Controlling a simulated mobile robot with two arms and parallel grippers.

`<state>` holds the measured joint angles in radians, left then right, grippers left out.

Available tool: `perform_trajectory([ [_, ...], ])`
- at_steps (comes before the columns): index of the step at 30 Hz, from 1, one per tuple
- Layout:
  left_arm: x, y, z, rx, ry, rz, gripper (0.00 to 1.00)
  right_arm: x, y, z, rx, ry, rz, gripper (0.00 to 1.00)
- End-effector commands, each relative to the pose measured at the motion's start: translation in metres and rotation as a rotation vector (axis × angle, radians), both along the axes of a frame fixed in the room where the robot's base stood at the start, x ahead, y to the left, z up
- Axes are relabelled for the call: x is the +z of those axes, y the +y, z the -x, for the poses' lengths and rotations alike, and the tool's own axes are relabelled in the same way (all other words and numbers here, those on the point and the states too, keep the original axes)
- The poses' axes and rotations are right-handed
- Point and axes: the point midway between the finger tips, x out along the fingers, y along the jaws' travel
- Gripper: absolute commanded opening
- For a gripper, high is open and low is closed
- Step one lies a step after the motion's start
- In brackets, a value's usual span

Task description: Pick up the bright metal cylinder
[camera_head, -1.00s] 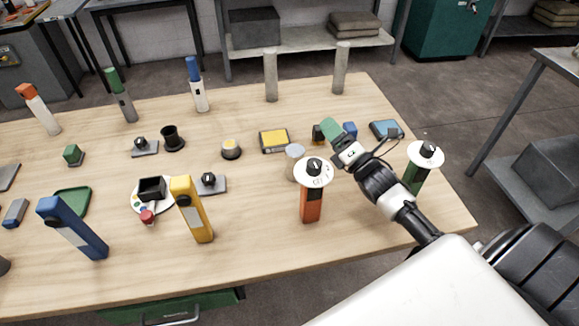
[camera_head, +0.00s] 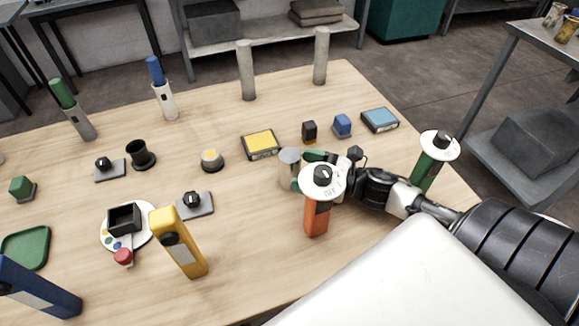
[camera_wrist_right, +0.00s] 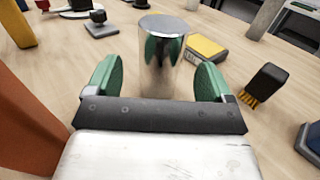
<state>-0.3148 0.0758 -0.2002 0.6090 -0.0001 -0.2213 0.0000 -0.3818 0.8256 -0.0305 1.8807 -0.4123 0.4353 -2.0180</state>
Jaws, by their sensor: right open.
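The bright metal cylinder (camera_head: 289,166) stands upright on the wooden table, partly hidden in the head view by the orange post's white disc. In the right wrist view the cylinder (camera_wrist_right: 163,52) stands just ahead of and slightly between the green fingertips, which reflect in its shiny side. My right gripper (camera_wrist_right: 157,78) is open with nothing held. In the head view the right gripper (camera_head: 308,168) is just right of the cylinder, low over the table, partly behind the disc. My left gripper is not in view.
The orange post (camera_head: 316,218) with its white dial disc (camera_head: 321,182) stands close in front of the cylinder. A yellow-topped box (camera_head: 260,144) lies behind it. A black brush-like block (camera_head: 309,131) and a blue block (camera_head: 342,125) stand behind the gripper. A green post (camera_head: 424,172) stands right.

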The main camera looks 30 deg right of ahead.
Motion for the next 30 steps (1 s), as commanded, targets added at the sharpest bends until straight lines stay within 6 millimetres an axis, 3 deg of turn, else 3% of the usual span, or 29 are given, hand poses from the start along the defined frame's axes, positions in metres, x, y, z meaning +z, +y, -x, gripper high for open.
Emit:
perform_trajectory([
  [7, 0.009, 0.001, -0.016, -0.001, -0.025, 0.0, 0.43, 0.002, 0.02, -0.027, 0.0, -0.002, -0.003, 0.83],
  [11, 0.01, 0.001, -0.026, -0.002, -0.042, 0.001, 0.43, 0.001, 0.024, -0.032, -0.001, 0.0, -0.001, 0.83],
  [17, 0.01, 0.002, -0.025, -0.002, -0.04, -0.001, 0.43, 0.0, 0.024, -0.032, -0.001, 0.0, -0.002, 0.83],
  [30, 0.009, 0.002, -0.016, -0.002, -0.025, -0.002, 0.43, 0.0, 0.024, -0.032, 0.0, 0.0, -0.002, 0.17],
])
